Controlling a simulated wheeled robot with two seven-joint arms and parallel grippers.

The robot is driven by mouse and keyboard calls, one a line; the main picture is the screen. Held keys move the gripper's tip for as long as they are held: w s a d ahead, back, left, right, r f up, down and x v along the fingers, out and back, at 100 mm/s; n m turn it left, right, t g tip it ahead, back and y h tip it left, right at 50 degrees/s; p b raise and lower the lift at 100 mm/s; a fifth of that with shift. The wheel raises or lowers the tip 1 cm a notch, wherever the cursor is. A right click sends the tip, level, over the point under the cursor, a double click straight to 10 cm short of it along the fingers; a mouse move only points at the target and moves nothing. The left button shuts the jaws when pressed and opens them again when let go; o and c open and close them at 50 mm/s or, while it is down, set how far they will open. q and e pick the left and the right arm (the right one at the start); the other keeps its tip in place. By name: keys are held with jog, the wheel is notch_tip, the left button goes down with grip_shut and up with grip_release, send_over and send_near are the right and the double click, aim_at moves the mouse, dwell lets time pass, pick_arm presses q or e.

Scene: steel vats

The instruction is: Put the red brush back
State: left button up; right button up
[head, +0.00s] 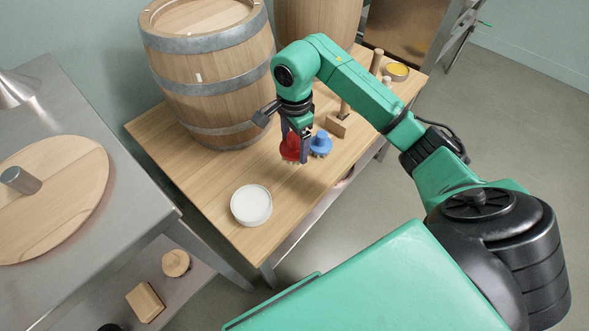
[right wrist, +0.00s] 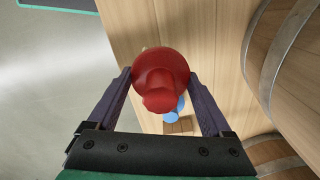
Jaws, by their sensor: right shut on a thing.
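The red brush (head: 290,148) is over the wooden table, beside the blue brush (head: 321,143). My right gripper (head: 297,154) points down with its fingers on either side of the red brush, shut on it. In the right wrist view, the red brush (right wrist: 160,78) sits between the two finger ends, its rounded knob towards the camera. The blue brush (right wrist: 178,108) shows partly behind it. I cannot tell whether the red brush touches the table. My left gripper is not in view.
A white round dish (head: 251,205) stands near the table's front end. A large barrel (head: 212,75) stands close on the left. A wooden block with an upright handle (head: 338,124) and a yellow-filled tin (head: 397,71) are farther back. A steel bench (head: 75,95) is at left.

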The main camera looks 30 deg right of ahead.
notch_tip(320, 180, down, 10)
jog(key=shift+r, duration=0.25)
jog(key=shift+f+b, duration=0.1)
jog(key=shift+b, duration=0.2)
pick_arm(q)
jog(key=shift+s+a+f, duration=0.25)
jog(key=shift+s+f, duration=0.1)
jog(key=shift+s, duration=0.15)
pick_arm(e)
jog(key=o, duration=1)
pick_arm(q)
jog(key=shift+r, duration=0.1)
pick_arm(e)
jog(key=shift+r, duration=0.4)
notch_tip(320, 180, up, 12)
jog(key=shift+f+p, duration=0.2)
jog(key=shift+p, duration=0.1)
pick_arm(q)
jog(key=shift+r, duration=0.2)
